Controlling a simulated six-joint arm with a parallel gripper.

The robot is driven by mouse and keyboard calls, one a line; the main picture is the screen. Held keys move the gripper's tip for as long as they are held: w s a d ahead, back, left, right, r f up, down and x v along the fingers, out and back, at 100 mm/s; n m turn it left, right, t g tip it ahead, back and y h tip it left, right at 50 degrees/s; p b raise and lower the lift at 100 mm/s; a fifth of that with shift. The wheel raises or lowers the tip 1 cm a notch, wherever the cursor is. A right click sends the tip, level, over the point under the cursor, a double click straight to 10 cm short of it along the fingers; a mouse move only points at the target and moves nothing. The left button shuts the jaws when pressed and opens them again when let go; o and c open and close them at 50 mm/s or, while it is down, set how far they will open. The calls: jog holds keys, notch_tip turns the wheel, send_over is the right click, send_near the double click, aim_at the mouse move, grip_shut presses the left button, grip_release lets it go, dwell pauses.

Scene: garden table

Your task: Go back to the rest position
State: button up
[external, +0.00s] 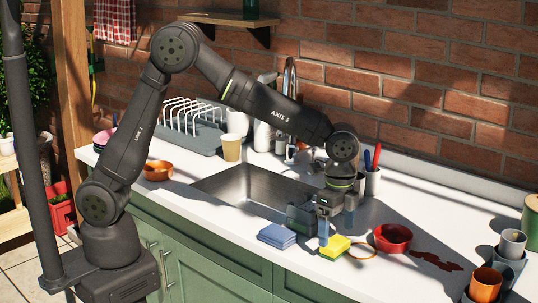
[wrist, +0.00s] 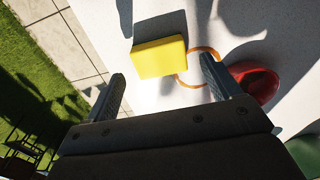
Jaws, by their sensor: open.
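My gripper (external: 332,222) is at the end of my dark arm, low over the counter's front part, just right of the sink. In the wrist view, its two fingers (wrist: 163,82) are spread with nothing between them. A yellow sponge with a green layer (external: 335,246) lies on the counter close below the gripper. It also shows beyond the fingertips in the wrist view (wrist: 159,56). Whether a fingertip touches it, I cannot tell.
A red bowl (external: 393,238) and an orange ring (external: 363,250) lie right of the sponge, a folded blue cloth (external: 277,236) left. A sink (external: 250,185), dish rack (external: 190,125) and utensil cup (external: 372,180) stand behind. A dark red spill (external: 437,261) and cups (external: 485,284) are at right.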

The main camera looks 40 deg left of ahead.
jog(key=shift+r, duration=0.65)
jog(key=shift+f, duration=0.15)
